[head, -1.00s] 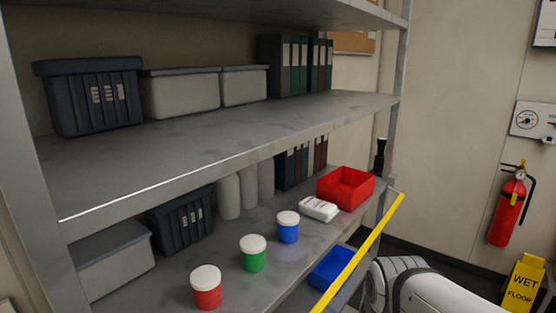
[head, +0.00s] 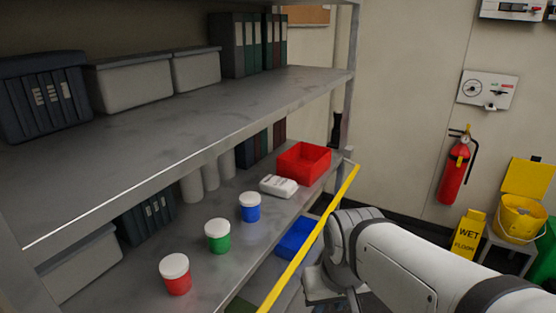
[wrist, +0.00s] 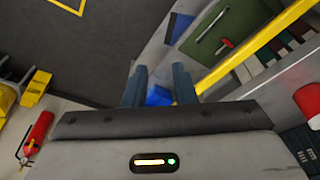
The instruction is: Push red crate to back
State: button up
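The red crate (head: 304,166) is an open-topped box on the lower shelf (head: 215,270), near its right end. A white box (head: 278,186) lies just to its left. My arm reaches in from the right, in front of the shelf, apart from the crate. In the wrist view my gripper (wrist: 158,82) has its two fingers spread with a gap between them and nothing held. A blue crate (wrist: 158,96) shows beyond the gap. The red crate is not clearly seen in the wrist view.
Jars with white lids, red (head: 176,275), green (head: 218,237) and blue (head: 250,208), stand left along the shelf. A yellow rail (head: 310,240) runs along its front edge. The blue crate (head: 298,238) sits lower. Binders (head: 258,146) stand behind the white box.

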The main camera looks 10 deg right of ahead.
aim_at(305, 162)
jog(key=u, duration=0.1)
jog(key=k, duration=0.45)
jog(key=z, duration=0.85)
jog(key=i, duration=1.65)
jog(key=z, duration=0.35)
